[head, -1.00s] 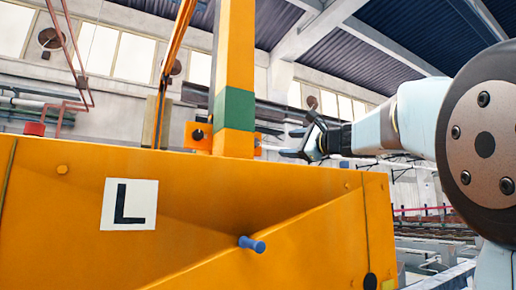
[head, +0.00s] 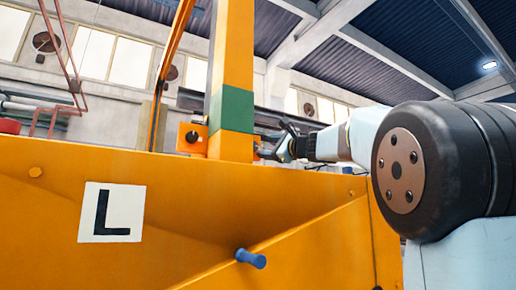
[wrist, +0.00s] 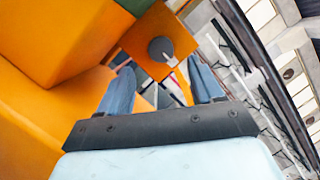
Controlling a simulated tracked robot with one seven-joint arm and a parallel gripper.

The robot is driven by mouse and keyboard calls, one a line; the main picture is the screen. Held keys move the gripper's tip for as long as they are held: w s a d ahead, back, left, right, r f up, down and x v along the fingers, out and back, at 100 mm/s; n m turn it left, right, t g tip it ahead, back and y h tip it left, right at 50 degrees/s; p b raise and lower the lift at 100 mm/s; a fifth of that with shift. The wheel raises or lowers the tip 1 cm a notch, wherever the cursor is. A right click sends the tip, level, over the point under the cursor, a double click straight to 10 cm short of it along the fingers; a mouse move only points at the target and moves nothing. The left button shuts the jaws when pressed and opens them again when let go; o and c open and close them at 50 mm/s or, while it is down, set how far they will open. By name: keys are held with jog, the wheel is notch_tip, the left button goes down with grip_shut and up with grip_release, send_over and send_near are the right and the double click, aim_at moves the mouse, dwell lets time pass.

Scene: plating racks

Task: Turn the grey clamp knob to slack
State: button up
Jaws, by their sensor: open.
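The grey clamp knob (wrist: 160,49) is round with a pale pointer mark and sits on a square orange plate (wrist: 140,42) in the wrist view. My gripper (wrist: 160,68) is open, its two blue-grey fingers apart, with the knob ahead, roughly centred between the fingertips. No contact with the knob shows. In the head view my gripper (head: 277,146) is just right of the orange post with the green band (head: 232,108). The knob beside it cannot be made out clearly there.
A large orange frame (head: 230,190) fills the lower head view, with an "L" sign (head: 112,212) and a blue peg (head: 250,258). Another orange plate with a dark round knob (head: 192,137) is left of the post.

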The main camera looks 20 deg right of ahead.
aim_at(255, 147)
jog(key=shift+x, duration=2.9)
jog(key=shift+c, duration=0.4)
jog(key=c, duration=1)
